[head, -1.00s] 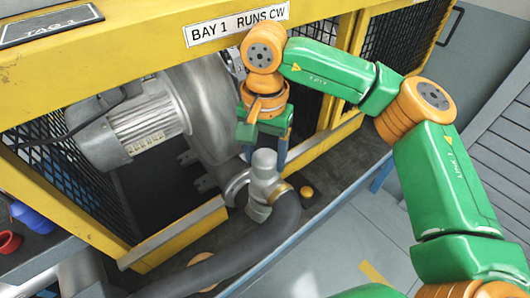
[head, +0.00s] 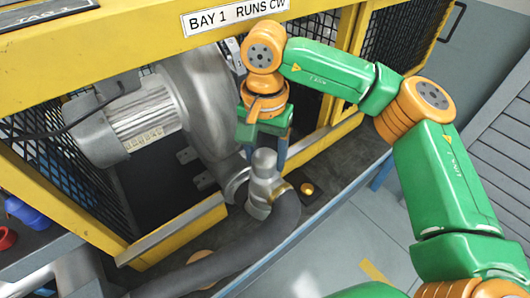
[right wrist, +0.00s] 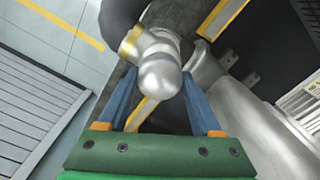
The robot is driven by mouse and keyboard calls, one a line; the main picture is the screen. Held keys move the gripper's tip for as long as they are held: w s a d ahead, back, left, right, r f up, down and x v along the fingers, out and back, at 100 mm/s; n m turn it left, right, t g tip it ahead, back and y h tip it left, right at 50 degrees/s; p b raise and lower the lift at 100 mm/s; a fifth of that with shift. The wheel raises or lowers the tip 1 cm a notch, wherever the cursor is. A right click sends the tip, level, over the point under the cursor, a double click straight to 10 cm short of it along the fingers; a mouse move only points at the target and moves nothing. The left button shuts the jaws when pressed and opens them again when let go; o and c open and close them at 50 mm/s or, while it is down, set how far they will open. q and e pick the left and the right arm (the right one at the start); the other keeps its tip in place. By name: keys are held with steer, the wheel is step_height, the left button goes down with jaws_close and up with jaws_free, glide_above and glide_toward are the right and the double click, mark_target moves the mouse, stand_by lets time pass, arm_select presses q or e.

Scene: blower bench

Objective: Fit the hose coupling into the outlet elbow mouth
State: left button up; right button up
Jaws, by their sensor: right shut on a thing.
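The hose coupling (head: 262,187) is a silver angled fitting with a brass ring, joined to a thick grey hose (head: 245,252). My right gripper (head: 264,160) comes down from above, its blue fingers on either side of the coupling's rounded upper part and shut on it. In the right wrist view the coupling (right wrist: 158,75) shows between the fingertips. The outlet elbow mouth (head: 235,186) at the blower's lower end is just left of the coupling, very close to it. The coupling partly hides the mouth, and I cannot tell whether they touch. My left gripper is not in view.
The blower (head: 205,100) and its motor (head: 130,122) stand inside a yellow frame (head: 110,50) with mesh panels. A yellow knob (head: 307,189) sits right of the coupling. Blue and red items (head: 25,213) lie at the left edge. Grey floor is open at lower right.

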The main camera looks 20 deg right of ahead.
steer(key=shift+f, duration=0.3)
stand_by(0.4)
steer(key=o, duration=1.5)
steer(key=shift+r+b, duration=0.1)
steer(key=shift+b, duration=0.2)
step_height(320, 180, up, 7)
